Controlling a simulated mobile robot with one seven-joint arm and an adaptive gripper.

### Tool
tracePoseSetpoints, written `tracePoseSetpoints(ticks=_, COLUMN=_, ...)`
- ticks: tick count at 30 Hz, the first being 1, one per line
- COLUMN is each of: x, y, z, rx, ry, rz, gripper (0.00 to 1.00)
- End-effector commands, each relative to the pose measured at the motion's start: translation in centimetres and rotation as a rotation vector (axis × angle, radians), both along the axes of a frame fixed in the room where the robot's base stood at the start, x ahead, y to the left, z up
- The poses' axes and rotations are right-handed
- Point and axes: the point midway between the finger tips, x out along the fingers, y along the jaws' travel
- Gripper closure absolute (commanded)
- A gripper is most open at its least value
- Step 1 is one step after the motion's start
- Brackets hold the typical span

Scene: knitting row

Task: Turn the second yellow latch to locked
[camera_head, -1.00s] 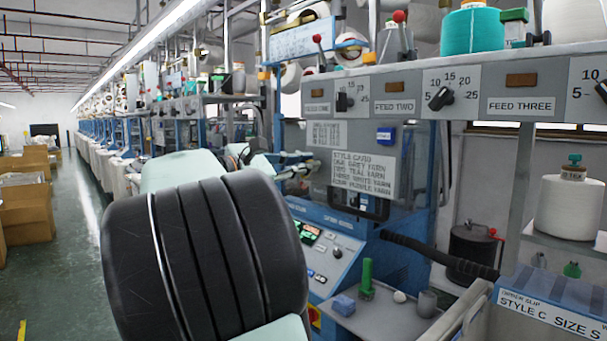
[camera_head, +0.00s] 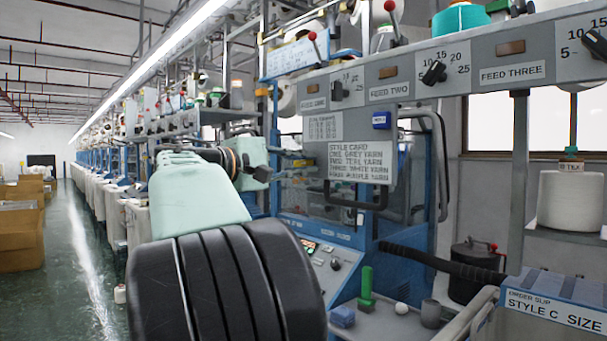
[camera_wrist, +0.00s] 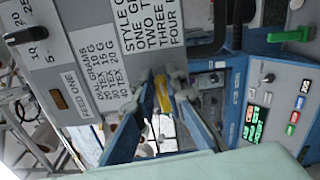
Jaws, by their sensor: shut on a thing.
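My gripper (camera_wrist: 163,84) is in front of the grey and blue knitting machine in the wrist view, its two fingertips shut around a narrow yellow piece, which looks like a yellow latch (camera_wrist: 162,96). The latch stands close to the lower edge of the style card. I cannot tell from its tilt whether it is locked, nor which latch in the row it is. In the head view my gripper (camera_head: 292,166) is small and reaches to the machine left of the style card; the latch is too small to make out there.
The style card (camera_head: 360,162) and a dark handle (camera_head: 358,202) are right of my gripper. A grey panel (camera_head: 395,80) with feed dials runs above. A control panel (camera_wrist: 262,110) lies right of my fingers in the wrist view.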

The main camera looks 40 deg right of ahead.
Motion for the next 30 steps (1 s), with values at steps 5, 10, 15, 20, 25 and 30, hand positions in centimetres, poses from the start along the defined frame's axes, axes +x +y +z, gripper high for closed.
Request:
tracePoseSetpoints(ticks=5, x=0.02, y=0.01, z=-0.38, rx=0.006, ry=-0.073, rz=0.0, gripper=1.0)
tracePoseSetpoints(ticks=10, x=0.02, y=0.0, z=-0.32, rx=0.009, ry=-0.11, rz=0.0, gripper=1.0)
tracePoseSetpoints(ticks=15, x=0.01, y=0.0, z=-0.28, rx=0.01, ry=-0.123, rz=0.0, gripper=1.0)
tracePoseSetpoints(ticks=20, x=0.01, y=0.01, z=-0.26, rx=0.011, ry=-0.124, rz=0.0, gripper=1.0)
tracePoseSetpoints(ticks=25, x=0.01, y=0.01, z=-0.26, rx=0.011, ry=-0.124, rz=0.0, gripper=0.88)
tracePoseSetpoints(ticks=30, x=0.01, y=0.01, z=-0.26, rx=0.011, ry=-0.123, rz=0.0, gripper=0.71)
